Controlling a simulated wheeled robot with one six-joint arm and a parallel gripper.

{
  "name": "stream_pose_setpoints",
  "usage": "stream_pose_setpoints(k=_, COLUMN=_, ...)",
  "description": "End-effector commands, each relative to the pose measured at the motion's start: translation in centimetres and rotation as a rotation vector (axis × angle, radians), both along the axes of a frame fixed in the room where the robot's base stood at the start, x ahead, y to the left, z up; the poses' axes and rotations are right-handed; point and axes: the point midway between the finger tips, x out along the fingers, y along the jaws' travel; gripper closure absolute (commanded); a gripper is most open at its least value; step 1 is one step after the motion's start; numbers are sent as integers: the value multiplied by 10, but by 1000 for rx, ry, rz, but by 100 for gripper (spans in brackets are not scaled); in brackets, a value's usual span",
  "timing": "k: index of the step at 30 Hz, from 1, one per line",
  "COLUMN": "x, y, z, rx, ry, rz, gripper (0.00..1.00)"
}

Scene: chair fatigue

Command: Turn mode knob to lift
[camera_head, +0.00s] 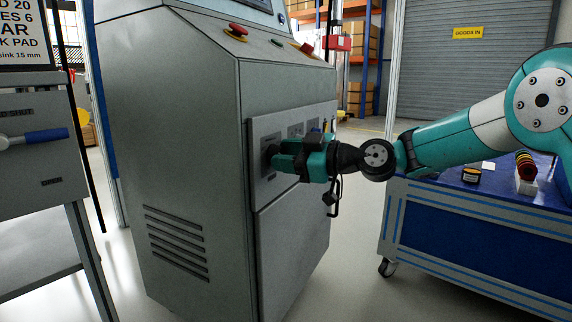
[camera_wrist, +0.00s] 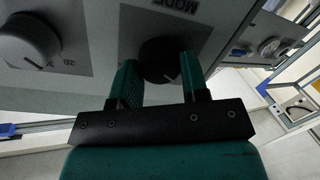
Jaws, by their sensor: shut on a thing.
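In the head view my gripper (camera_head: 272,156) reaches the front panel of the grey cabinet (camera_head: 185,130) from the right. The knob is mostly hidden there by the fingers. The position marks around the knob cannot be read.
Another dark knob (camera_wrist: 28,42) sits to the left on the same panel in the wrist view. A red button (camera_head: 238,29) is on the cabinet's sloped top. A blue wheeled cart (camera_head: 440,243) stands at right, and a bench with a blue-handled lever (camera_head: 45,136) at left.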

Motion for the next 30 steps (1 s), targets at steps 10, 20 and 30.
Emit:
stream_pose_setpoints(k=10, x=1, y=-2, z=0, rx=-12, ry=-19, rz=-5, gripper=82)
stream_pose_setpoints(k=20, x=1, y=-1, z=0, rx=-10, ry=-20, rz=-3, gripper=33)
stream_pose_setpoints(k=30, x=-2, y=-6, z=1, rx=-10, ry=-17, rz=-2, gripper=33)
